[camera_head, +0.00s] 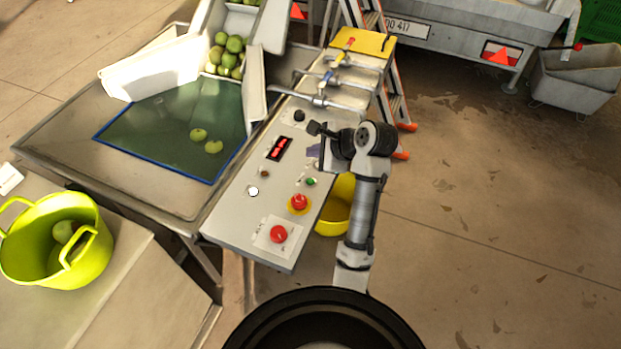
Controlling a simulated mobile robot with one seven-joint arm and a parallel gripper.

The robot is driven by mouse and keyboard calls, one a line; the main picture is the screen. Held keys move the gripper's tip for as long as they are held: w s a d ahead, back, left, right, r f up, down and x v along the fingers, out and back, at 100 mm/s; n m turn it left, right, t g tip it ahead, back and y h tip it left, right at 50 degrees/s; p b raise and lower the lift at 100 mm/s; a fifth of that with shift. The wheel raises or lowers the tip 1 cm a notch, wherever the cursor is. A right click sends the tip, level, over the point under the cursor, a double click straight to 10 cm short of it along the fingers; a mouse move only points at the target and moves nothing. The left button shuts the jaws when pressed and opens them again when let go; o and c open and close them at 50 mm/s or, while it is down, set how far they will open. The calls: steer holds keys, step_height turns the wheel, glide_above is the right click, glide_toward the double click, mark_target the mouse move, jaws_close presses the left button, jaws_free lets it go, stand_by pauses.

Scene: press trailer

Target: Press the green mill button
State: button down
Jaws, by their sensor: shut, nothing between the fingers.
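The green button (311,181) is a small round button on the grey control panel (235,220). It lies just above and to the right of a red button on a yellow base. My gripper (314,128) is shut and empty. It is over the upper right part of the panel, above the green button in the picture and apart from it. My arm comes up along the panel's right side and leaves the green button in plain view. The gripper's height over the panel is hard to judge.
The panel also bears the red button on a yellow base (299,202), another red button (278,233), a white button (253,191) and a red display (279,148). Metal pipes (320,98) cross its far end. A ladder (398,105) and a yellow tub (336,212) stand to the right.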

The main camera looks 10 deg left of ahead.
steer(key=shift+f, duration=0.2)
steer(key=b, duration=0.7)
glide_above(311, 182)
steer(key=f, duration=0.4)
steer(key=d+f, duration=0.1)
steer(key=f, duration=0.1)
steer(key=shift+s+f, duration=0.15)
steer(key=shift+f, duration=1.1)
steer(key=shift+f+p, duration=0.15)
steer(key=shift+p, duration=0.2)
stand_by(0.3)
steer(key=shift+f, duration=0.25)
steer(key=shift+f, duration=0.4)
stand_by(0.7)
steer(key=shift+r+p, duration=0.2)
steer(key=shift+p, duration=0.35)
steer(key=shift+r+p, duration=0.65)
steer(key=shift+p, duration=0.35)
